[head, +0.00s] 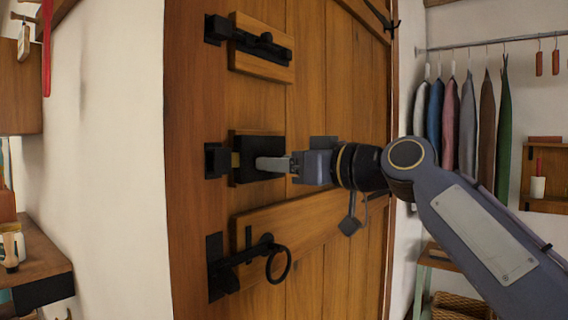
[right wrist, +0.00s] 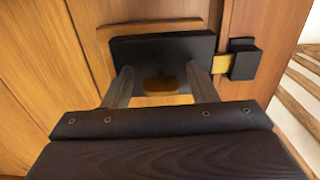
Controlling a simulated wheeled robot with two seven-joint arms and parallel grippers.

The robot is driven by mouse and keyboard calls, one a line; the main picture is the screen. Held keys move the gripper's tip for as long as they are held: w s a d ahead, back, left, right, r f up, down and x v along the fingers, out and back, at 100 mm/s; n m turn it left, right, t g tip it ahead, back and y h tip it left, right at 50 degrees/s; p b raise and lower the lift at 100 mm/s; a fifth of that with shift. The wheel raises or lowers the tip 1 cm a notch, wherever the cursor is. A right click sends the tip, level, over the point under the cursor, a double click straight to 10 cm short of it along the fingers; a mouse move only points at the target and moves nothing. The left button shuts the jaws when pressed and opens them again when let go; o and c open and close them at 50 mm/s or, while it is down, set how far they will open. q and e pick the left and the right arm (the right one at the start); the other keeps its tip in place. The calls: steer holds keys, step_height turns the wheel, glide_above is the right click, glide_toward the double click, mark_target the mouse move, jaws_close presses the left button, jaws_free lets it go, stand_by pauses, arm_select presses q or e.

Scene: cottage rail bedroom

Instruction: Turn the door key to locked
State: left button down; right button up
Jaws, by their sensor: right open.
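The black lock case (head: 247,174) sits on a wooden block at mid-height on the plank door. A brass-coloured bolt (right wrist: 220,64) spans from the case (right wrist: 165,48) to the black keeper (right wrist: 244,60) on the frame. A dark brass piece that looks like the key (right wrist: 160,84) shows on the case face in the right wrist view. My right gripper (right wrist: 160,76) is open, with one finger on each side of this piece; I cannot tell whether they touch it. In the head view my right gripper (head: 262,163) reaches the case from the right and hides the key. My left gripper is out of view.
A black slide bolt (head: 262,42) is above the lock, and a latch with a ring handle (head: 279,264) is below it. Clothes hang on a rail (head: 495,42) at the right. A wooden shelf (head: 35,262) juts out at the left.

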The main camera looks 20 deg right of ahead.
steer(key=b+v, duration=0.1)
steer(key=v, duration=0.6)
steer(key=shift+s+d, duration=0.25)
steer(key=shift+s, duration=0.05)
steer(key=s+f+m+g+h, duration=0.25)
steer(key=s+f, duration=0.45)
steer(key=f, duration=1)
steer(key=s+d+f+m+g+h, duration=0.1)
steer(key=s+f+m+g+h, duration=0.2)
steer(key=s+f, duration=0.9)
steer(key=s+f+m+g+h, duration=0.2)
steer(key=s+f+m+g, duration=0.15)
steer(key=f, duration=1.75)
step_height(320, 180, up, 28)
steer(key=p, duration=2.7)
steer(key=shift+w+d, duration=0.15)
steer(key=shift+d, duration=0.05)
